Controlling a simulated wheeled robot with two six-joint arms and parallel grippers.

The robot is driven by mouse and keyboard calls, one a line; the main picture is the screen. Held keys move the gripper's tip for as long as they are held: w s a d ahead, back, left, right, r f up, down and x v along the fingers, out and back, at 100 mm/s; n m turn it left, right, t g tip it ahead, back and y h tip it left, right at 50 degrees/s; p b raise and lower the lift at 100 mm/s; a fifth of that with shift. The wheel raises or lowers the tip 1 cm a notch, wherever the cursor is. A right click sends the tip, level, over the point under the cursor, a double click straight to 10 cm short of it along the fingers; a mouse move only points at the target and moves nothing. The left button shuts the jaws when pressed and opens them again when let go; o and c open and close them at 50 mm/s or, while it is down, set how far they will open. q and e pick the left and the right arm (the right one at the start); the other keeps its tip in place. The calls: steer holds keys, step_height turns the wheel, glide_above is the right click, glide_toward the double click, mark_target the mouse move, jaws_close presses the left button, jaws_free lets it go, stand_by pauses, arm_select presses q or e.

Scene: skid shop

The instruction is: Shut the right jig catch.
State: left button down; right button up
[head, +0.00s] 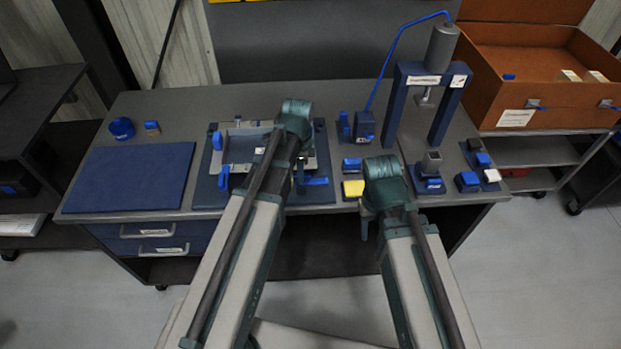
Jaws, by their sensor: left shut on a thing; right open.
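The jig (212,165) is a dark plate on the bench with a grey frame and blue handles. A blue upright handle, the left catch (223,178), stands at its front left. The blue handle of the right jig catch (316,181) sticks out sideways at the front right. My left gripper (300,172) is over the jig's right side, shut at this handle; my own arm hides most of its fingers and part of the jig. My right gripper (366,224) hangs at the bench's front edge, open and apart from the jig; its wrist hides part of it.
A blue mat (130,180) lies left of the jig. A blue press (398,105) stands right. An orange crate (500,90) is at the back right.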

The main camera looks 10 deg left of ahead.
arm_select(q)
steer(key=n, duration=0.4)
stand_by(0.3)
steer(key=n, duration=0.9)
steer(key=shift+n, duration=0.3)
stand_by(0.3)
